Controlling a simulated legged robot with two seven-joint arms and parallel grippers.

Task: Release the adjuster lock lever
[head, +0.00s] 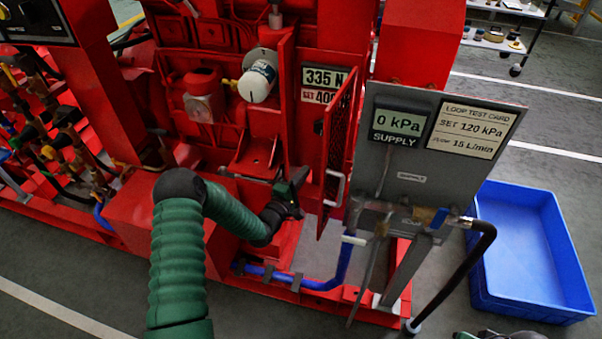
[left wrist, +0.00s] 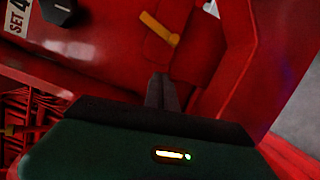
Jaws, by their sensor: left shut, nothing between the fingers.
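My left gripper (head: 297,184) is shut and empty, in front of the red machine, left of the open mesh door. In the left wrist view its dark fingers (left wrist: 163,92) are together and point at red metalwork. An orange-yellow lever (left wrist: 160,28) lies slanted on the red surface beyond the fingertips, with a visible gap to them. I cannot tell for sure that it is the adjuster lock lever. In the head view I cannot make this lever out near the gripper.
The red mesh door (head: 338,135) stands open right of my left gripper. A grey supply panel (head: 410,172) with valve and hose stands further right, beside a blue bin (head: 530,250). Blue pipe (head: 315,284) runs below.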

